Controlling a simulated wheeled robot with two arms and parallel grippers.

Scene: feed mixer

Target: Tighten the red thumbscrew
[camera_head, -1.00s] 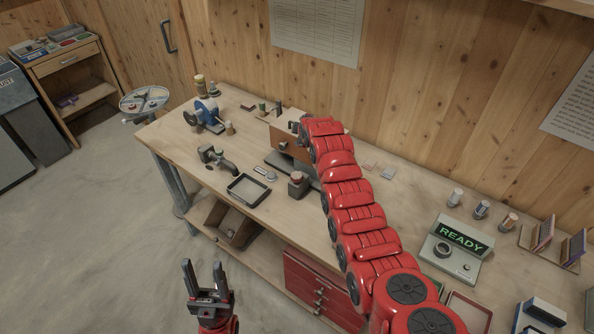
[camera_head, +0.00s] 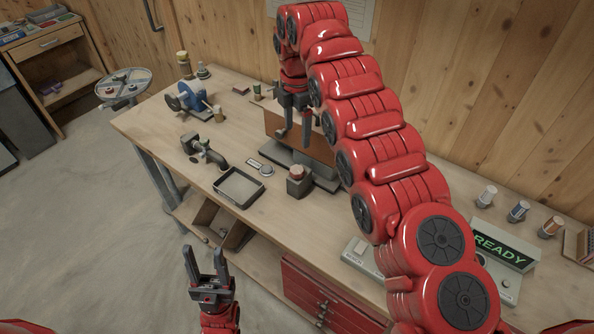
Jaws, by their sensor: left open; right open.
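I cannot clearly make out the red thumbscrew. My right gripper (camera_head: 294,141) points down, open and empty, in front of a brown box-like machine (camera_head: 322,149) on a grey base. It is above and behind the red top, apart from it. My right arm hides part of the machine. My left gripper (camera_head: 205,251) is open and empty, pointing up in front of the bench.
A black-rimmed tray (camera_head: 238,204), a dark tap-like fitting (camera_head: 203,152) and a blue device (camera_head: 188,97) stand on the bench's left part. A READY display (camera_head: 503,252) is at the right, partly behind my arm. A round tray (camera_head: 110,91) stands beyond the bench's left end.

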